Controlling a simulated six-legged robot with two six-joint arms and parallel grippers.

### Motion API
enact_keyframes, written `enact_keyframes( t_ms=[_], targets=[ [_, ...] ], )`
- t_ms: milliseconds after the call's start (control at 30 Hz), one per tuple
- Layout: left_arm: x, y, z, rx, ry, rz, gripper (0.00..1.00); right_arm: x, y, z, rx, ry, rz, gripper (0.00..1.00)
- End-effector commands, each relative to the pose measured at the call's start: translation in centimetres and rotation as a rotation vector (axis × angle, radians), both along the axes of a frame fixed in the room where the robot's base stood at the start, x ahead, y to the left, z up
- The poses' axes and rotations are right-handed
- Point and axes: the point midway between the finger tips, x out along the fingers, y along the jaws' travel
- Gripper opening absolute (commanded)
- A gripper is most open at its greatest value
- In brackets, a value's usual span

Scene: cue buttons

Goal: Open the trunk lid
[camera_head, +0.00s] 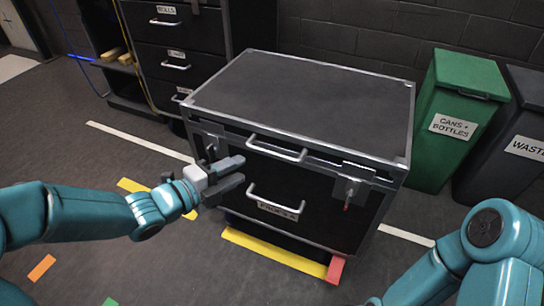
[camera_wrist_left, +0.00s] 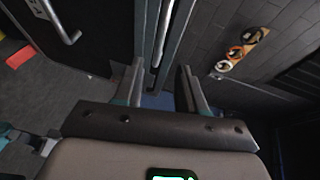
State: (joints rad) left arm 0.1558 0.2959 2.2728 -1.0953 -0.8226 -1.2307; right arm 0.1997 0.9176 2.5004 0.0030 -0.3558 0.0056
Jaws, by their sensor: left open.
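The black trunk (camera_head: 310,95) with silver edges stands in the middle of the head view, its lid lying flat and shut. A silver lid handle (camera_head: 276,150) is on the upper front. A lower handle (camera_head: 276,204) sits above a label on the front face. A left latch (camera_head: 209,145) and a right latch (camera_head: 350,187) are on the front. My left gripper (camera_head: 240,172) is open in front of the trunk's left front, below the lid handle. In the left wrist view my open gripper (camera_wrist_left: 160,90) has bare fingers, with metal strips beyond them. My right gripper is out of frame.
A green bin (camera_head: 458,115) and a dark waste bin (camera_head: 515,140) stand right of the trunk. A drawer cabinet (camera_head: 175,50) stands behind at left. Yellow tape (camera_head: 270,250) and a red corner mark (camera_head: 335,269) lie on the floor along the trunk's front.

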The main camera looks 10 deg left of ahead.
Motion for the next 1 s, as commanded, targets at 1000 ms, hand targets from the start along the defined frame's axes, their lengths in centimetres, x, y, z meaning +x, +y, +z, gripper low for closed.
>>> enact_keyframes(
  t_ms=[1000],
  targets=[
    [8.9,-7.7,-2.1,-0.001,0.001,-0.001,0.14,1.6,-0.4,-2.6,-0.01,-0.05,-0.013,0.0]
  ],
)
